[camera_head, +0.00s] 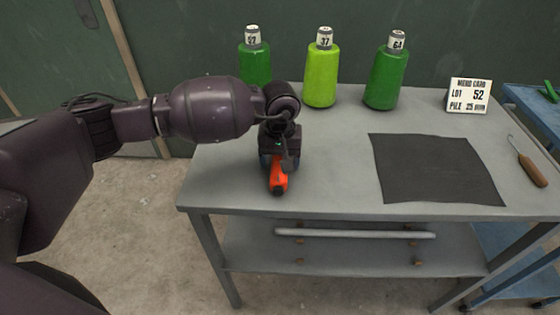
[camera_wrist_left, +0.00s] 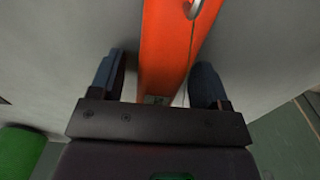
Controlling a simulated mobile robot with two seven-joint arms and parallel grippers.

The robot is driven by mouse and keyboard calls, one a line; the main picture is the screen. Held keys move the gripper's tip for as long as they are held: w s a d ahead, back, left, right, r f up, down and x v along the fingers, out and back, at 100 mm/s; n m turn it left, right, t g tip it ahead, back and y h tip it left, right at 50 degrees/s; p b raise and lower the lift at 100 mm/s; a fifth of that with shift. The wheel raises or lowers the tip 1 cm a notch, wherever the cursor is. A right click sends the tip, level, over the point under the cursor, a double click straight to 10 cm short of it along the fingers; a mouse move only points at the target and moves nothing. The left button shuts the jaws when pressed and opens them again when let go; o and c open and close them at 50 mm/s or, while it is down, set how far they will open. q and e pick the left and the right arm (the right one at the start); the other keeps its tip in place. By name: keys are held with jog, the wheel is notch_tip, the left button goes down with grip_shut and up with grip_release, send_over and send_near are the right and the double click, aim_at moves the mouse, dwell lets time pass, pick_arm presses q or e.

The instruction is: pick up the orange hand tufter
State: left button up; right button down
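The orange hand tufter (camera_head: 278,180) lies on the left part of the grey table, partly hidden under my left gripper. My left gripper (camera_head: 279,163) is above it, pointing down. In the left wrist view the tufter's orange body (camera_wrist_left: 168,50) runs between the two blue-grey fingers of the gripper (camera_wrist_left: 158,82). The fingers stand apart, with a gap on each side of the tufter, so the gripper is open around or just over it. Whether the fingertips reach below its top is hard to tell. My right gripper is not in view.
Three bottles, dark green (camera_head: 255,66), lime (camera_head: 321,78) and green (camera_head: 386,80), stand along the back edge. A dark mat (camera_head: 435,170) lies at right, with a lot card (camera_head: 468,95) behind it. A wooden-handled hook tool (camera_head: 530,170) lies near the right edge.

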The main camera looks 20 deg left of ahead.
pick_arm(q)
jog(key=shift+r, duration=0.1)
jog(key=c, duration=1.1)
